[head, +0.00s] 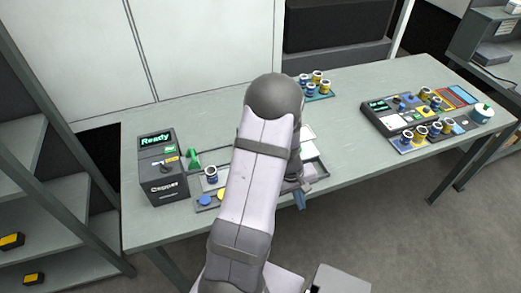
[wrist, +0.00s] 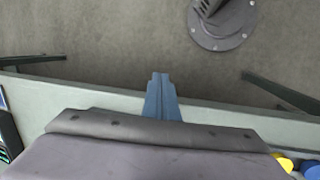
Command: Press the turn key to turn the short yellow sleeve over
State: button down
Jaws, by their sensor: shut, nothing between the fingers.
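My gripper (head: 300,200) hangs near the table's front edge, right of my arm, its blue fingers shut and empty. In the wrist view the fingers (wrist: 161,95) meet over the table edge and touch nothing. A blue round key (head: 204,200) and a yellow one (head: 221,194) sit on a strip by the left machine. They also show at the lower right of the wrist view as yellow (wrist: 284,163) and blue (wrist: 312,170) shapes. I cannot tell which is the turn key. My arm hides part of this station; no short yellow sleeve is clear there.
The left machine (head: 163,180) reads "Ready" and "Copper"; a green part (head: 193,157) stands beside it. Several blue and yellow sleeves stand on a back tray (head: 328,95) and around the right console (head: 380,118). A white-and-teal pot (head: 481,114) stands far right. The table (head: 350,160) is bare between stations.

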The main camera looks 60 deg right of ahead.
jog(key=d+n+h, duration=0.1)
jog(key=d, duration=0.4)
jog(key=s+d+r+n+t+h+p, duration=0.1)
jog(key=d+h, duration=0.1)
jog(key=d, duration=0.3)
jog(key=d+n+h, duration=0.1)
jog(key=d, duration=0.4)
jog(key=shift+s+d+r+n+t, duration=0.15)
jog(key=shift+s+n+t, duration=0.1)
jog(key=shift+n+t, duration=0.05)
jog(key=w+d+r+n+t+h, duration=0.1)
jog(key=w+d, duration=0.1)
jog(key=w+d+r+n+t+h, duration=0.1)
jog(key=w+d+n, duration=0.1)
jog(key=d, duration=0.1)
jog(key=w+d+r+n+t, duration=0.1)
jog(key=w+d, duration=0.1)
jog(key=d, duration=0.1)
jog(key=shift+w+r+n+h, duration=0.2)
jog(key=shift+w+n+h, duration=0.1)
jog(key=shift+w+h, duration=0.1)
jog(key=w+d+r+n+t, duration=0.2)
jog(key=w+r+n+t, duration=0.15)
jog(key=w, duration=0.25)
jog(key=w+a+r+n+t+y, duration=0.3)
jog(key=w+a+n+y, duration=0.3)
jog(key=a, duration=0.5)
jog(key=shift+w+a+r+n+t+y, duration=0.35)
jog(key=shift+w+t+y, duration=0.2)
jog(key=shift+w, duration=0.6)
